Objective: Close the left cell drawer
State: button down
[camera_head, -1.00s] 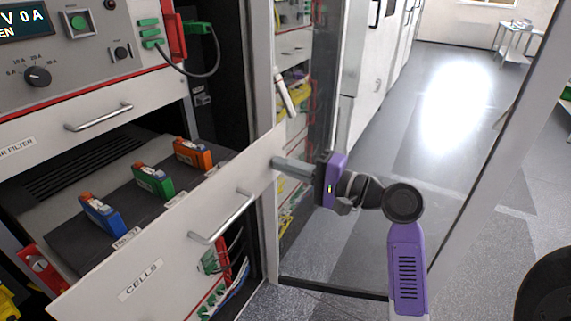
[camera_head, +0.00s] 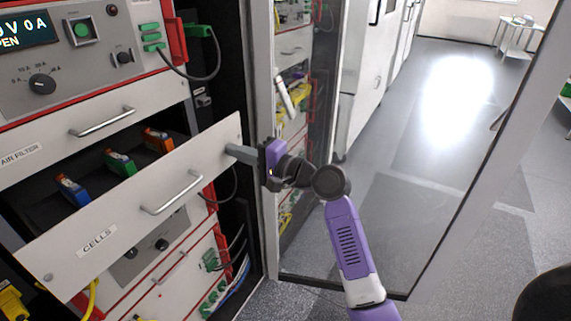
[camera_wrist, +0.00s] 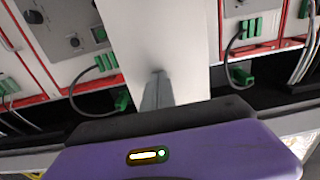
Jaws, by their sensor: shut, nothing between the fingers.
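The cell drawer (camera_head: 125,205) has a white front labelled CELLS and a bar handle (camera_head: 171,194). It stands partly out of the cabinet, with blue, green and orange cells (camera_head: 121,163) on its dark tray. My gripper (camera_head: 236,152) is shut and empty, its fingertips against the right end of the drawer front, to the right of the handle. In the wrist view the shut fingers (camera_wrist: 157,90) meet the white drawer front (camera_wrist: 150,40). The contact point itself is small and partly hidden.
Above the drawer is the AIR FILTER panel (camera_head: 60,140) with its own handle. An open glass door (camera_head: 350,230) stands to the right, close to my arm. Cables (camera_head: 235,185) hang inside the cabinet beside the drawer. Clear floor lies beyond the glass.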

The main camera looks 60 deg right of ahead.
aim_at(186, 139)
jog(key=w, duration=0.5)
jog(key=w+b, duration=0.1)
jog(key=w, duration=0.5)
jog(key=w+b, duration=0.1)
jog(key=w, duration=0.4)
jog(key=shift+w+a+f, duration=0.1)
jog(key=shift+w+a, duration=0.2)
jog(key=shift+w, duration=0.35)
jog(key=shift+w+r, duration=0.15)
jog(key=shift+r, duration=0.15)
jog(key=shift+a, duration=0.1)
